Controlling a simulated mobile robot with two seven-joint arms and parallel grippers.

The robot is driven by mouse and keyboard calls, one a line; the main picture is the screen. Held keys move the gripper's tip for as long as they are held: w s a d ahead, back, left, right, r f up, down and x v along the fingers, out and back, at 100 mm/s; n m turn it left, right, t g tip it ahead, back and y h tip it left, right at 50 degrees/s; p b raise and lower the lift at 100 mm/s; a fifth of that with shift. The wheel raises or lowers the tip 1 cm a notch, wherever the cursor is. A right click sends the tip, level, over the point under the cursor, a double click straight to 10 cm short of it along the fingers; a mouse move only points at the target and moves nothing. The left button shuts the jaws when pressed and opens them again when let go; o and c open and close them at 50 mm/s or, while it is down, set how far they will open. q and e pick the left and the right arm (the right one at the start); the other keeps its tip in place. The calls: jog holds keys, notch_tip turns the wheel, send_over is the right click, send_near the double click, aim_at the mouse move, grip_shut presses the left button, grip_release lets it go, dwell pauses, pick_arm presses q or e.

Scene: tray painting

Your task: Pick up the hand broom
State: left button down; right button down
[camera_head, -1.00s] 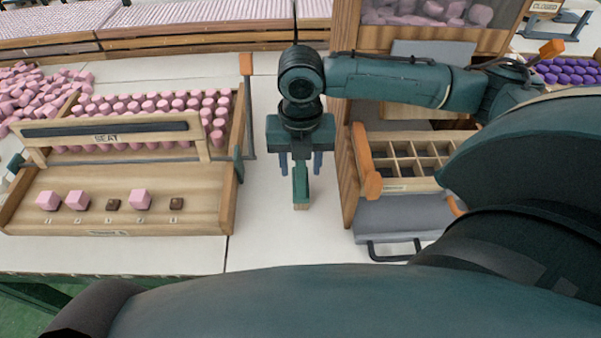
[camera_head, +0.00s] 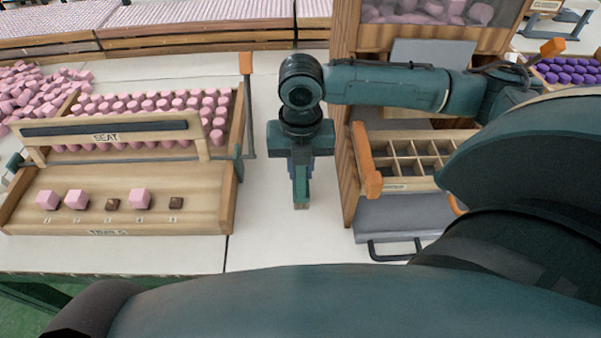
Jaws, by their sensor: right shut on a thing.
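The hand broom (camera_head: 301,189) is a narrow green piece with a pale tan end, on the white table between the wooden tray and the sorting cabinet. My right gripper (camera_head: 300,170) points down over it, with its fingers closed in on the broom's sides. The gripper body hides the broom's upper part. I cannot tell whether the broom touches the table. My left gripper is not in view.
At the right are a divided wooden box (camera_head: 372,185) and a grey drawer (camera_head: 400,222) with a dark handle. White table is clear in front of the broom.

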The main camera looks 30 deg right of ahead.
dwell(0.3)
notch_tip(320, 180, up, 10)
jog(key=shift+r+p, duration=0.1)
jog(key=shift+p, duration=0.7)
